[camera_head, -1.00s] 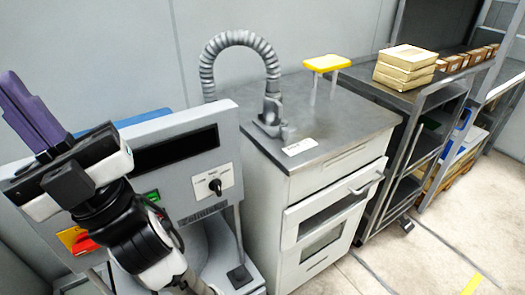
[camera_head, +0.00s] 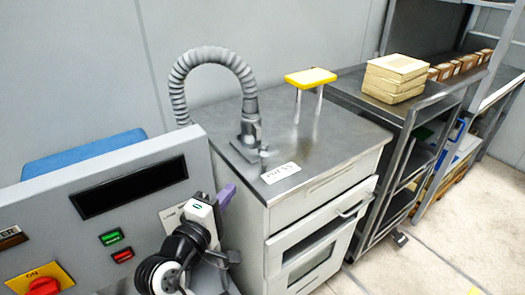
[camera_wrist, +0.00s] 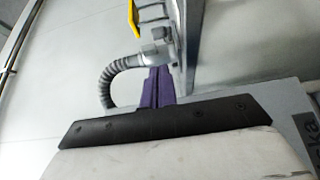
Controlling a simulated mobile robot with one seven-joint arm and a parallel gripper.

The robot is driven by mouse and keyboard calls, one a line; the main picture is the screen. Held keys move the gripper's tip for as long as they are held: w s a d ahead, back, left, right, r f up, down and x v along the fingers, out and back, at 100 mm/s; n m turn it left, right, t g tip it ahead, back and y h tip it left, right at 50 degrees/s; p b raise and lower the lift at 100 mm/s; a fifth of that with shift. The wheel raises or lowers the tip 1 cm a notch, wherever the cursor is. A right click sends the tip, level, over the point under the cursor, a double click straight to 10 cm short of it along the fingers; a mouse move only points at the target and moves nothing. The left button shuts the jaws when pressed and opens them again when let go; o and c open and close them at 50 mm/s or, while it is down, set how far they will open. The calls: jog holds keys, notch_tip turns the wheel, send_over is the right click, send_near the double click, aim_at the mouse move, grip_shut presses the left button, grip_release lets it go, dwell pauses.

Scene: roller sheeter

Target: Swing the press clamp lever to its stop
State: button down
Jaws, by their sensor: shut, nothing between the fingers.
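The press stands on the grey bench top (camera_head: 318,149), behind a label reading PRESS (camera_head: 281,173). It has a yellow plate (camera_head: 311,77) on two pale posts and a grey clamp fitting (camera_head: 250,138) with a ribbed grey hose (camera_head: 207,57) arching from it. I cannot make out which part of the fitting is the lever. My gripper (camera_head: 228,194), with purple fingers, is shut and empty. It is in front of and below the fitting, apart from it in the head view. In the wrist view the fingers (camera_wrist: 155,86) point toward the fitting (camera_wrist: 160,48); the gap is hard to judge.
A grey control panel (camera_head: 60,205) with a red rotary switch (camera_head: 42,284) and green and red buttons stands at left, close to my arm. The bench's white drawers (camera_head: 318,225) face front. A metal rack with stacked boxes (camera_head: 395,78) is at right. Floor at lower right is clear.

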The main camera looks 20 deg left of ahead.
aim_at(263, 155)
jog(key=w+p, duration=0.1)
jog(key=w, duration=0.2)
jog(key=w+d, duration=0.1)
jog(key=w, duration=0.3)
jog(key=w+p, duration=0.1)
jog(key=w, duration=0.2)
jog(key=shift+w+d+p, duration=0.3)
jog(key=shift+w+p, duration=0.05)
jog(key=shift+d, duration=0.1)
